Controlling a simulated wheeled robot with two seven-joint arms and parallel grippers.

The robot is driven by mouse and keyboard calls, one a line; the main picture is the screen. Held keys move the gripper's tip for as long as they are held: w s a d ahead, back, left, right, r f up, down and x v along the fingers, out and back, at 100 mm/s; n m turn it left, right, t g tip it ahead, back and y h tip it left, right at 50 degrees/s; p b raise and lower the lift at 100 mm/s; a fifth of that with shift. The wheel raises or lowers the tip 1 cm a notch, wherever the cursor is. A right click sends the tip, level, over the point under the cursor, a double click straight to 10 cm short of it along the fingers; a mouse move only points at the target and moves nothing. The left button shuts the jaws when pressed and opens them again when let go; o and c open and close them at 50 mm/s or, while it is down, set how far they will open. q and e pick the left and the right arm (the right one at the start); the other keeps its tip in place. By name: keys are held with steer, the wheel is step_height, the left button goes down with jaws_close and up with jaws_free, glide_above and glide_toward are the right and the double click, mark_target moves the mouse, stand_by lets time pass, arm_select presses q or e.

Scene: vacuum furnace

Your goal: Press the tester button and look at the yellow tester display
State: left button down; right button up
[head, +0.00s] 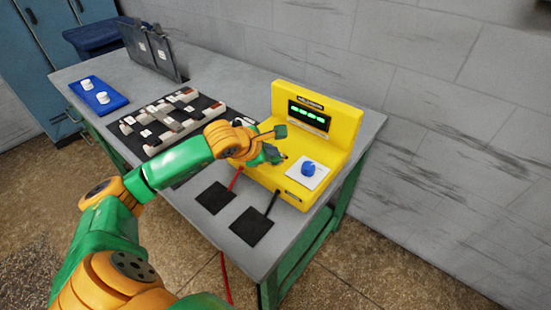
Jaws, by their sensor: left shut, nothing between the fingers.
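The yellow tester (345,125) stands at the right end of the grey workbench. Its upright panel carries a dark display (309,115) with several lit green marks, too small to read. A round blue knob or button (308,169) sits on a white plate on the tester's lower deck. My left gripper (277,145) is over the left part of that deck, left of the blue knob and apart from it. It is shut and empty, and it hides part of the deck behind it. My right gripper is not in view.
Two black pads (252,226) with red and black leads lie before the tester. A dark mat (160,115) with several grey and white pieces lies left. Beyond are a blue tray (98,102) with two white cylinders and dark upright plates (150,48). A wall stands behind the bench.

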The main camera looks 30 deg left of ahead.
mark_target(272, 160)
arm_select(q)
steer(key=shift+f+b, duration=0.4)
steer(key=shift+b, duration=0.2)
stand_by(0.5)
stand_by(0.3)
steer(key=shift+r+p, duration=0.45)
steer(key=shift+r, duration=0.35)
steer(key=shift+r+p, duration=1.65)
steer(key=shift+r, duration=0.95)
steer(key=shift+f, duration=0.1)
